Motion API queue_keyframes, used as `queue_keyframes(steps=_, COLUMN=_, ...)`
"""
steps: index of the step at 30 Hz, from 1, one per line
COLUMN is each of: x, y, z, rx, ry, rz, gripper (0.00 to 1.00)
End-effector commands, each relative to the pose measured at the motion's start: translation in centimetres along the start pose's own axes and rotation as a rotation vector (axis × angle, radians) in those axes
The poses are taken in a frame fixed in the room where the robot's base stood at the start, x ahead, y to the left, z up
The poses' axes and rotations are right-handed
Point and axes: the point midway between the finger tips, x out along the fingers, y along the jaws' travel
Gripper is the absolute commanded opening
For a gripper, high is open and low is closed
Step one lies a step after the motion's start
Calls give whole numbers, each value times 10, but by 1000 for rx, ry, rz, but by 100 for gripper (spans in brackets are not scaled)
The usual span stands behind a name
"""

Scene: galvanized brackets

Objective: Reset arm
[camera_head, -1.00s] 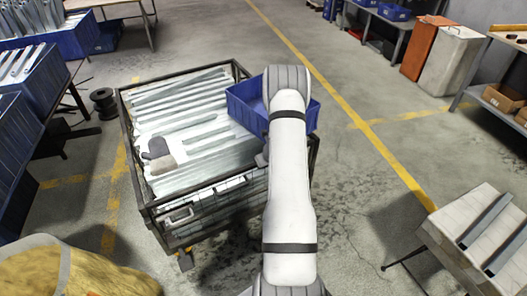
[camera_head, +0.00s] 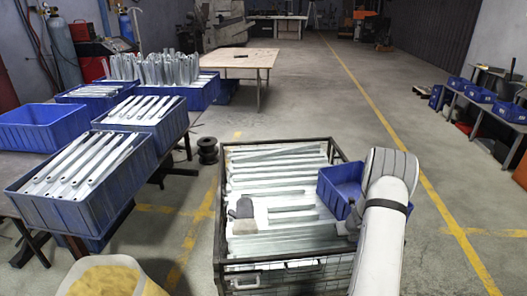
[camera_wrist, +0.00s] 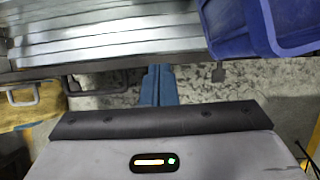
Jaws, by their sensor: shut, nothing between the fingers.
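My gripper (camera_wrist: 157,86) shows in the wrist view as two blue fingers pressed together with nothing between them. It is beside the near edge of the wire cage, over the stained floor. In the head view my white arm rises at the lower right and hides part of the cage's right side; the fingers are not clear there. The wire cage (camera_head: 332,150) holds stacked galvanized brackets (camera_head: 275,173). A blue bin (camera_head: 332,200) sits at the cage's right side, partly behind my arm, and also shows at the upper right of the wrist view (camera_wrist: 222,28).
Grey gloves (camera_head: 243,208) lie on the brackets. Blue crates of brackets (camera_head: 62,212) stand on tables at the left. A black spool (camera_head: 207,150) is on the floor.

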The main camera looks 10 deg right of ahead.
Motion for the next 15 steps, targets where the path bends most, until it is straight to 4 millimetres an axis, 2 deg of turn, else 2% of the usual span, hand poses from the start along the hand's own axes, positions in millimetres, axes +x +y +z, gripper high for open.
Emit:
queue_keyframes(steps=2, x=-4, y=3, z=4, rx=-20, ry=-3, rz=4, gripper=0)
queue_keyframes(steps=5, x=-26, y=22, z=19, rx=-140, ry=-17, rz=25, gripper=0)
queue_keyframes(steps=10, x=-95, y=84, z=51, rx=-538, ry=-53, rz=95, gripper=0)
queue_keyframes(steps=15, x=-172, y=152, z=60, rx=-991, ry=-90, rz=162, gripper=0)
